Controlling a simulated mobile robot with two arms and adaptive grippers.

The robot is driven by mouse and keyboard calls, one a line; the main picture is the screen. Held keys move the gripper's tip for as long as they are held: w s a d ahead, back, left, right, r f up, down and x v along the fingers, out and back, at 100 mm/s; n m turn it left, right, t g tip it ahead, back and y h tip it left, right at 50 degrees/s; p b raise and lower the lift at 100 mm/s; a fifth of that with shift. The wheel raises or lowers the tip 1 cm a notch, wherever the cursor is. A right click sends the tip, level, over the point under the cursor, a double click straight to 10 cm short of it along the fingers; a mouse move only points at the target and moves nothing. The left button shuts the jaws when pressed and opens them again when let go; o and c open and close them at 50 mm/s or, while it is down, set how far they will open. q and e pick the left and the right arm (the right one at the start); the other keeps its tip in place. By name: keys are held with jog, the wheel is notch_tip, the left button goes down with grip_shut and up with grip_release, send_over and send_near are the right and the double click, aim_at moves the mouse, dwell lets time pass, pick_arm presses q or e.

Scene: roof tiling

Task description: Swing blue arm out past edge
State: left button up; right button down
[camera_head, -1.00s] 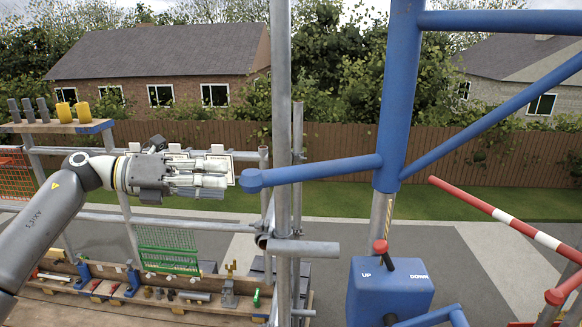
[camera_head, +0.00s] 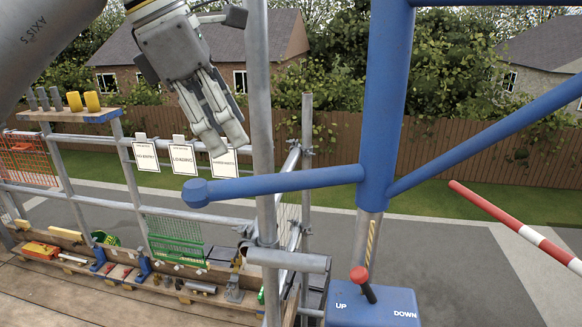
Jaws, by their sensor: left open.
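The blue arm is a hoist with a thick upright post (camera_head: 388,100). A slim blue handle bar (camera_head: 285,184) sticks out to the left from the post and ends in a round knob (camera_head: 195,192). The post sits on a grey metal tube (camera_head: 366,240). My left gripper (camera_head: 228,145) comes in from the top left and points downward. Its fingers are apart and empty, a little above the knob and bar, with no visible contact. My right gripper is not in view.
A grey scaffold pole (camera_head: 262,120) stands upright by the bar. A blue UP/DOWN control box (camera_head: 385,308) with a red-topped lever is below. A red-and-white barrier pole (camera_head: 520,235) is at right. Signs (camera_head: 183,158) hang on the left rail, above a board with tools.

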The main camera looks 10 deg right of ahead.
aim_at(244, 179)
pick_arm(q)
jog(key=shift+w+d+f, duration=0.1)
jog(key=shift+w+f, duration=0.05)
jog(key=f, duration=0.1)
jog(key=f+p, duration=0.1)
jog(key=f, duration=0.2)
jog(key=shift+a+f, duration=0.3)
jog(key=shift+a, duration=0.1)
jog(key=d+f, duration=0.1)
jog(key=d+f+p, duration=0.1)
jog(key=shift+w+f, duration=0.35)
jog(key=shift+w, duration=0.05)
jog(key=shift+w+d+f, duration=0.15)
jog(key=shift+d+f, duration=0.35)
jog(key=shift+f, duration=0.35)
jog(key=shift+a, duration=0.2)
jog(key=shift+d, duration=0.1)
jog(key=c, duration=0.9)
grip_shut()
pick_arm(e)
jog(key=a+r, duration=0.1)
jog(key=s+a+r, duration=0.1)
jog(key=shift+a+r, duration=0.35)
